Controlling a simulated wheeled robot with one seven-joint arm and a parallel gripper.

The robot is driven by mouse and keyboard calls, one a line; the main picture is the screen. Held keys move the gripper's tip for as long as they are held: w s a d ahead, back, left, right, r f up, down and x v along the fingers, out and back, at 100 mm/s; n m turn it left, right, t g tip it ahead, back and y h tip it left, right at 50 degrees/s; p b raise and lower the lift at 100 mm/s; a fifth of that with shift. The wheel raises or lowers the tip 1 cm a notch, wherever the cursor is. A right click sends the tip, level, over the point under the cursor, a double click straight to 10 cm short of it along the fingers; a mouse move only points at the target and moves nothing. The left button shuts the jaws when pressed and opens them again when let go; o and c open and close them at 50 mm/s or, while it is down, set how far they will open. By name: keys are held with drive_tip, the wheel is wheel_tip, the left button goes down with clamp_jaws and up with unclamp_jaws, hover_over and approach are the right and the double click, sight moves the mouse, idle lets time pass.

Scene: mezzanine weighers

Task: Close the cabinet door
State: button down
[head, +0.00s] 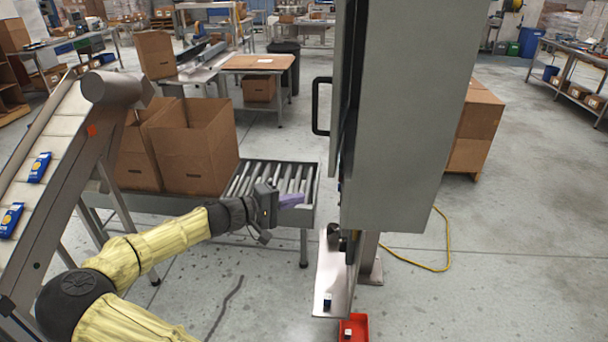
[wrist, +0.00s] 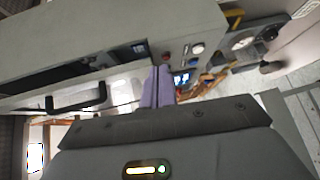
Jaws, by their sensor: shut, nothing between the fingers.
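The grey cabinet (head: 405,120) stands upright right of centre in the head view. Its door (head: 341,70) is seen almost edge-on at the left, with a black bar handle (head: 317,106). A dark gap shows between door and body, so the door looks ajar; how far is hard to tell. The wrist view, turned sideways, shows the handle (wrist: 76,99) at left and the cabinet body (wrist: 110,40) above. My gripper (head: 303,200) is left of the cabinet, below the handle and apart from it. Its purple fingers (wrist: 158,85) are shut and empty.
A roller conveyor (head: 272,180) with open cardboard boxes (head: 195,150) lies behind my gripper. An inclined belt (head: 60,150) stands at left. A metal shelf (head: 333,275) and red tray (head: 355,330) are below the cabinet. A yellow cable (head: 425,266) crosses the floor at right.

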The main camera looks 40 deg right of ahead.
drive_tip(key=s+a+f+y, duration=0.3)
drive_tip(key=s+f+y, duration=0.15)
drive_tip(key=f, duration=0.25)
drive_tip(key=s+a+f+y, duration=0.3)
drive_tip(key=s+f+y, duration=0.15)
drive_tip(key=f, duration=0.25)
drive_tip(key=s+a+r+t+y, duration=0.2)
drive_tip(key=a+r+y, duration=0.1)
drive_tip(key=a, duration=0.6)
drive_tip(key=s+a+r+n+t+y, duration=0.1)
drive_tip(key=a+r+y, duration=0.3)
drive_tip(key=a, duration=0.4)
drive_tip(key=shift+s+a+r+t, duration=0.35)
drive_tip(key=shift+s+r+t, duration=0.4)
drive_tip(key=shift+s+t, duration=0.15)
